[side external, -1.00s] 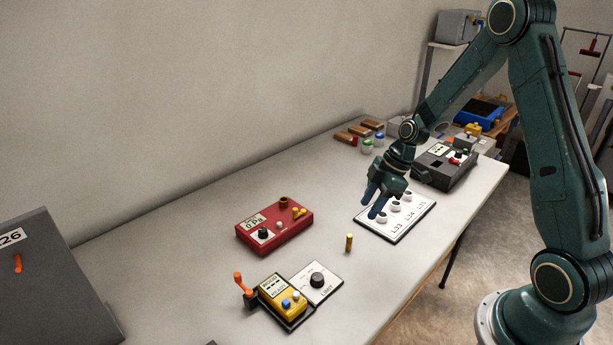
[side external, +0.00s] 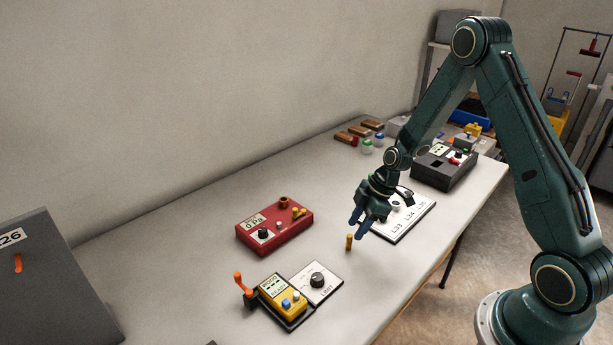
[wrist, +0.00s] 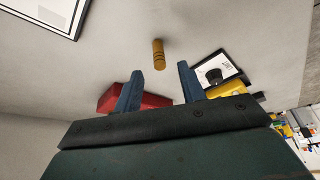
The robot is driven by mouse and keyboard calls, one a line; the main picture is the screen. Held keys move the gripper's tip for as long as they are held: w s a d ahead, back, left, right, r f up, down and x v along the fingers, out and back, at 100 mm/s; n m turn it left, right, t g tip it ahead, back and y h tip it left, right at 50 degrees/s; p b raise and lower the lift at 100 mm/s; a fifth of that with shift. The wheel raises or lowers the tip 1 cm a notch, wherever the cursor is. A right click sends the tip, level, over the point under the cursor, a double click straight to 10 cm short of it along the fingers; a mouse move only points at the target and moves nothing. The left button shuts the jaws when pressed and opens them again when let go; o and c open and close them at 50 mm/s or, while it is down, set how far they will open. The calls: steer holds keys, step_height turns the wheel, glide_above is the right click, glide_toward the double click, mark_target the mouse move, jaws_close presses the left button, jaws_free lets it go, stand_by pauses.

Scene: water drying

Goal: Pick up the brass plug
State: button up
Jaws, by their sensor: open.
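The brass plug (side external: 349,242) is a small upright gold cylinder standing on the bench, between the red box and the white labelled panel. In the wrist view the brass plug (wrist: 158,54) shows ringed grooves and lies just beyond the gap between the fingers. My gripper (side external: 358,226) is open and empty, with its blue fingers pointing down just above and beside the plug. In the wrist view my gripper (wrist: 160,80) has its two fingers spread apart, with the plug past their tips.
A red box (side external: 274,232) with knobs stands left of the plug. A yellow device (side external: 283,297) and a white dial plate (side external: 317,284) lie in front. The white panel (side external: 399,226) with round fittings is behind right. The bench around the plug is clear.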

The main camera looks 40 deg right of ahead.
mark_target(351, 235)
steer(key=shift+x, duration=2)
jaws_close()
